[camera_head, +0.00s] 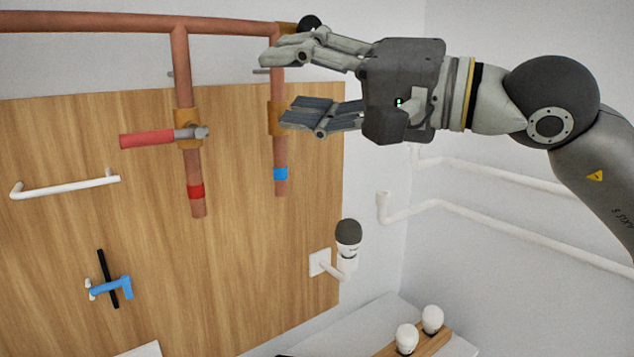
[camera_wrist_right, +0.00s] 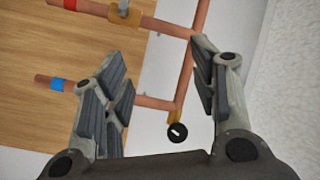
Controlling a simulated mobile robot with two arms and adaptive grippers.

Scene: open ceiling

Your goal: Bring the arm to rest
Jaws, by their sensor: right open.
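My right gripper (camera_head: 275,88) is open and empty, its fingers pointing left in the head view, in front of the right copper pipe (camera_head: 280,155) with the blue band. In the right wrist view the open fingers (camera_wrist_right: 155,85) have the same pipe (camera_wrist_right: 148,101) showing between and behind them. I cannot tell whether any finger touches the pipe. A black round knob (camera_head: 309,23) shows just above the fingers, and it also shows in the right wrist view (camera_wrist_right: 177,132). My left gripper is not in view.
A wooden panel (camera_head: 240,240) carries the left pipe (camera_head: 183,70) with a red-handled valve (camera_head: 150,138), a white bar handle (camera_head: 65,185) and a blue clamp (camera_head: 108,288). A dark-topped bulb (camera_head: 348,236) sits in a wall holder. White bulbs (camera_head: 407,338) stand below right.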

